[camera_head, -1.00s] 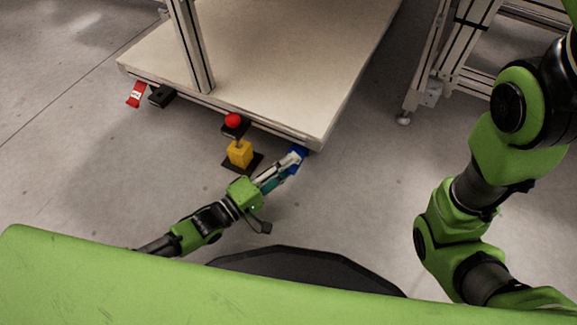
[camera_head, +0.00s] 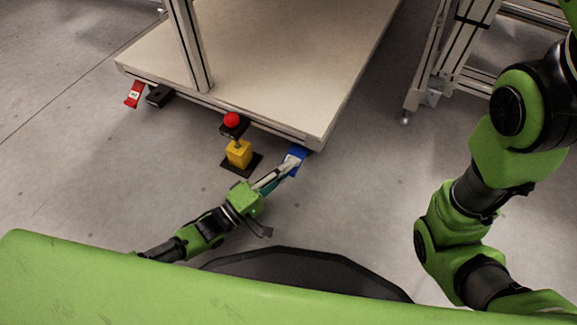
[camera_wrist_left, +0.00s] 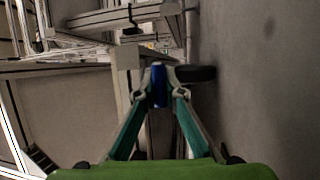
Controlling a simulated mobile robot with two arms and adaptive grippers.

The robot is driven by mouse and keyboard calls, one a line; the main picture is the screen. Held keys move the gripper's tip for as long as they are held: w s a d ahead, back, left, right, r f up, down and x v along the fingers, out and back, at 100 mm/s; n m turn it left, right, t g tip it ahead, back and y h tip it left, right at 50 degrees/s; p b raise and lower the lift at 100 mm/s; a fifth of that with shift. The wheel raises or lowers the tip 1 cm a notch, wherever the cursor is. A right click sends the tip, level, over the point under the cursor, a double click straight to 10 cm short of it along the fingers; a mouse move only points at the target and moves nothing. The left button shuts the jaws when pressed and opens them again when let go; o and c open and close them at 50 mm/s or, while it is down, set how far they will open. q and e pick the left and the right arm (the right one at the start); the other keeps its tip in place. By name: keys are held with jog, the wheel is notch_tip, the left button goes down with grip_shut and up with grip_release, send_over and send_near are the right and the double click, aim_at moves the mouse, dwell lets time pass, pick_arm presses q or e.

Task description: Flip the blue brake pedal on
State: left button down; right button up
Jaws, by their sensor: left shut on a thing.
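The blue brake pedal (camera_head: 296,156) sticks out at the near right corner of the cart (camera_head: 290,100), low by the floor. My left gripper (camera_head: 291,163) reaches it from the lower left, its fingers at the pedal. In the left wrist view the blue pedal (camera_wrist_left: 159,84) stands between the two fingertips of my left gripper (camera_wrist_left: 159,94), which are closed on it. The fingers cover part of the pedal in the head view. My right arm shows at the right, but its gripper is out of the picture.
A red pedal (camera_head: 134,94) sits at the cart's left corner. A yellow block with a red button (camera_head: 231,120) stands just left of my left gripper. A metal frame (camera_head: 440,70) stands to the right. The floor between cart and frame is clear.

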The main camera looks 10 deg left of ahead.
pick_arm(q)
jog(key=c, duration=2.1)
grip_release()
jog(key=shift+f, duration=0.1)
